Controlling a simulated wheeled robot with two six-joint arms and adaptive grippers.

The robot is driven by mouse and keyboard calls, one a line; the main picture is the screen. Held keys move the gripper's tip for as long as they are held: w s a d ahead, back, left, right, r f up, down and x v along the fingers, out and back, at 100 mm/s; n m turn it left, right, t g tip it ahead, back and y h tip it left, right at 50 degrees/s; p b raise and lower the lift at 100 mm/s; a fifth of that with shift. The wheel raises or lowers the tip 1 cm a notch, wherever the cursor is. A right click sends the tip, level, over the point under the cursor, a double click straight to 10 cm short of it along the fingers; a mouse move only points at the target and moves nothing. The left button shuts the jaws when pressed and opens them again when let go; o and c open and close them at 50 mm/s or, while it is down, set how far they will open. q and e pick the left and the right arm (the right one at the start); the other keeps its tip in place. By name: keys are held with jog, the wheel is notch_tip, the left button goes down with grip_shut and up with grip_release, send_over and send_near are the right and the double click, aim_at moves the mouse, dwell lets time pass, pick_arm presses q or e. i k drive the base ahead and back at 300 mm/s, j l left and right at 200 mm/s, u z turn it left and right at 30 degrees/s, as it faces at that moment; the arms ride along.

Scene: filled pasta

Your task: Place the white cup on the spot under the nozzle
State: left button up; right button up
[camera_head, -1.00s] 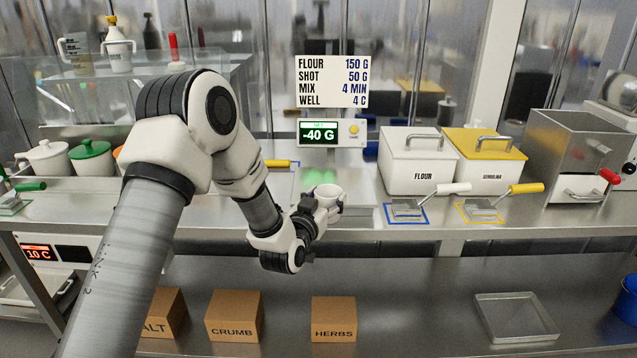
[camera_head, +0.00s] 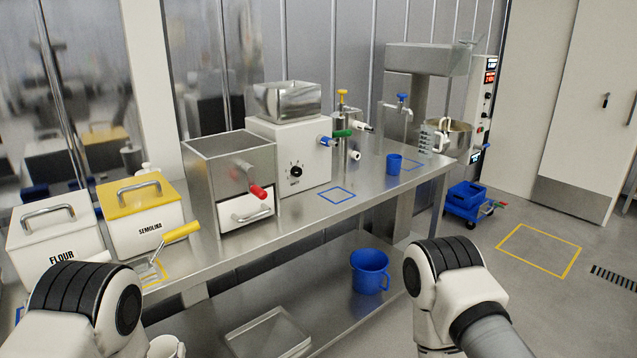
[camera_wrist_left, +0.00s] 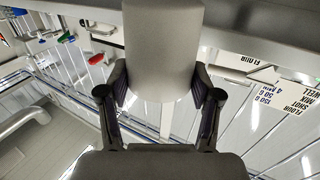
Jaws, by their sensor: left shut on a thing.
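The white cup (camera_wrist_left: 162,45) fills the middle of the left wrist view, between the two fingers of my left gripper (camera_wrist_left: 160,82), which is shut on it. In the head view only the top of the cup (camera_head: 167,347) shows at the bottom edge, beside my left arm. A blue-handled tap nozzle (camera_head: 403,108) stands at the bench's far end, with a blue outlined spot (camera_head: 412,165) below and a blue cup (camera_head: 394,163) beside it. Another blue outlined spot (camera_head: 337,195) lies empty before the white machine. My right gripper is out of view.
The bench (camera_head: 310,218) holds a steel hopper (camera_head: 232,165), a white dial machine (camera_head: 290,150), flour (camera_head: 55,245) and semolina (camera_head: 145,220) bins, and a scoop (camera_head: 180,233).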

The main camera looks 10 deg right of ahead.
aim_at(336, 195)
jog(key=i+l, duration=0.15)
jog(key=l, duration=0.35)
jog(key=i+l+u, duration=0.1)
jog(key=l, duration=0.35)
jog(key=i+l, duration=0.2)
jog(key=l, duration=0.3)
jog(key=i+l+u, duration=0.1)
jog(key=l, duration=0.4)
jog(key=i+l, duration=0.15)
jog(key=l, duration=0.35)
jog(key=i+l+u, duration=0.1)
jog(key=l, duration=0.45)
jog(key=i+l+u, duration=0.1)
jog(key=l, duration=0.4)
jog(key=i+l, duration=0.15)
jog(key=l, duration=0.35)
